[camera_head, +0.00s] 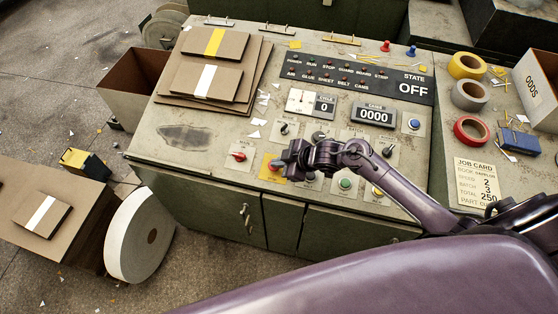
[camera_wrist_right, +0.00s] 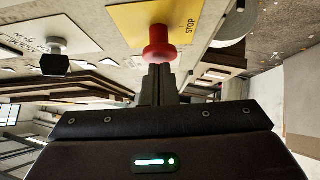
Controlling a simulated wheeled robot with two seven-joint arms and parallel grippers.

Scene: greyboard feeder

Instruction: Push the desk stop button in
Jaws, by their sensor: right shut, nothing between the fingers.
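The desk stop button is a red mushroom button (camera_wrist_right: 158,45) on a yellow plate (camera_wrist_right: 140,20) marked STOP in the right wrist view. In the head view its red cap (camera_head: 274,163) shows just left of my right gripper (camera_head: 283,163), with part of the yellow plate (camera_head: 266,174) around it. My right gripper is shut and empty. In the right wrist view its closed fingertips (camera_wrist_right: 159,70) are right at the red cap; I cannot tell whether they touch it. My left gripper is not in view.
The desk (camera_head: 215,128) carries other knobs and buttons close by, including a red knob (camera_head: 239,156) to the left and a green button (camera_head: 345,184) to the right. A display panel (camera_head: 350,76) reads OFF. Cardboard stacks (camera_head: 207,80) lie at the back left.

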